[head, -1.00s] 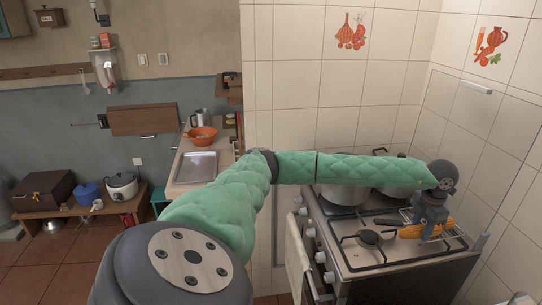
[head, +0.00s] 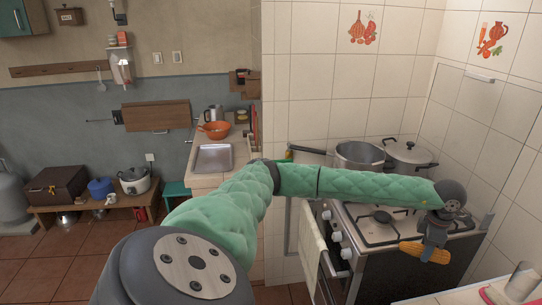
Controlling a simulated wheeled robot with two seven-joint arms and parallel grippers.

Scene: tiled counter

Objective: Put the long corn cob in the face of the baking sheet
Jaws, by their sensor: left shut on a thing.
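My left gripper (head: 433,243) is at the right, in front of the stove, with my green-sleeved arm reaching across the view. It is shut on the long yellow-orange corn cob (head: 412,250), which sticks out on both sides of the fingers. The cob appears held in front of the stove's near edge, apart from the burners. The baking sheet (head: 213,158) is a grey rectangular tray lying on the counter at the left of the wall corner. It looks empty and is far from the gripper. My right gripper is not in view.
The stove (head: 351,215) carries a saucepan (head: 361,157) and a lidded pot (head: 409,156) at the back. An orange bowl (head: 215,130) and a metal jug (head: 213,113) stand behind the baking sheet. The tiled wall's corner juts out between counter and stove. Floor at left is open.

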